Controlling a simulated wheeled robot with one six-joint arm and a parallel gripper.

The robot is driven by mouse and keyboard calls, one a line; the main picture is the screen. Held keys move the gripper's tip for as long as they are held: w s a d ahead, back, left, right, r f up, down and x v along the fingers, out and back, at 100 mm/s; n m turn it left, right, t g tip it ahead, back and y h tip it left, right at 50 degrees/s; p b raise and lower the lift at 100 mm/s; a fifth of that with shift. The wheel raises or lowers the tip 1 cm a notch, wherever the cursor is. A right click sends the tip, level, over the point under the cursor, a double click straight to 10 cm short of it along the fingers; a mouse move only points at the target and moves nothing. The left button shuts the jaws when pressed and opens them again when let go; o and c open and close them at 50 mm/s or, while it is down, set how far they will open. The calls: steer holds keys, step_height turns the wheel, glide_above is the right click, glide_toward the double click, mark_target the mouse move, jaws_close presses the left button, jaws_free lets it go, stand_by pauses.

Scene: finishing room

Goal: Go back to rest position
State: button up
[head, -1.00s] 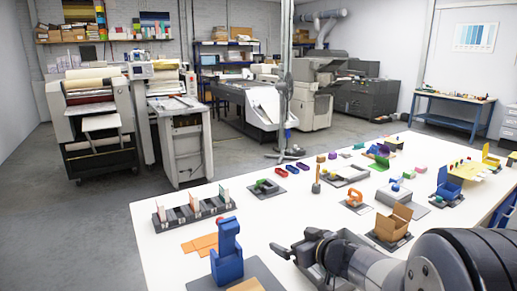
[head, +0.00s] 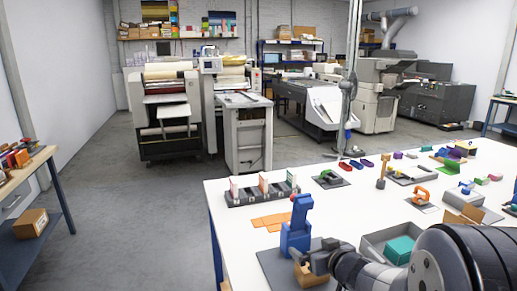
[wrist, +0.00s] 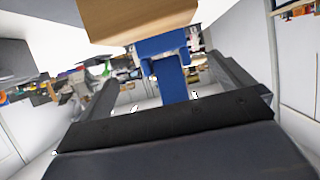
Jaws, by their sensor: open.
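My gripper (head: 314,259) is low over the near part of the white table (head: 228,200), just right of a blue upright stand (head: 297,232). In the wrist view its jaws (wrist: 172,72) are apart, one finger on each side. The blue stand (wrist: 172,80) shows beyond and between the fingers, and nothing is clearly gripped. A brown box (head: 310,275) shows partly below the gripper in the head view. A brown block-like surface (wrist: 140,18) fills the top of the wrist view. I cannot tell whether the gripper touches either one.
A teal block (head: 399,249) sits in a grey tray (head: 372,246) right of my gripper. A dark rack (head: 245,199) with upright cards and flat orange pieces (head: 272,222) lie beyond the stand. A side table (head: 20,178) is at left. Grey floor (head: 130,235) between is clear.

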steer(key=shift+a+f+b, duration=0.1)
steer(key=shift+f+b, duration=0.3)
steer(key=shift+f, duration=1.05)
